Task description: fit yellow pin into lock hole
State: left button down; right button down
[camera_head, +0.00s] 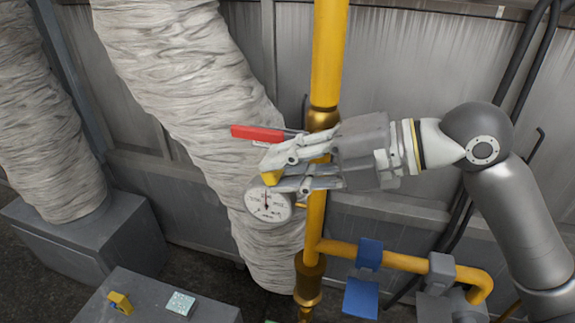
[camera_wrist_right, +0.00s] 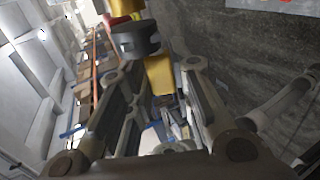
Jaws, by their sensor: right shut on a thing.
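My right gripper (camera_head: 274,172) reaches in from the right, in front of the vertical yellow pipe (camera_head: 329,60). It is shut on a small yellow pin (camera_head: 271,178), which shows only as a short stub at the fingertips. In the right wrist view a yellow piece (camera_wrist_right: 159,75) shows between the fingers. A red lever handle (camera_head: 256,132) lies just above the fingers, pointing left from the pipe's brass valve. A lock hole cannot be made out; the fingers cover part of the valve. My left gripper is not in view.
A round white gauge (camera_head: 268,203) sits just below the fingertips. A grey box top (camera_head: 150,310) at lower left carries a yellow piece (camera_head: 119,302) and a pale teal block (camera_head: 181,303). A blue handle (camera_head: 361,297) hangs under the horizontal pipe. A wrapped grey duct (camera_head: 190,90) runs behind.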

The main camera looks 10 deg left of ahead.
jog(key=shift+w+r, duration=0.1)
jog(key=shift+w, duration=0.8)
dwell(0.6)
jog(key=c, duration=1.2)
grip_release()
jog(key=shift+d+r, duration=0.1)
jog(key=v, duration=1.1)
jog(key=shift+s+d, duration=0.2)
jog(key=shift+d, duration=0.15)
jog(key=shift+d, duration=0.1)
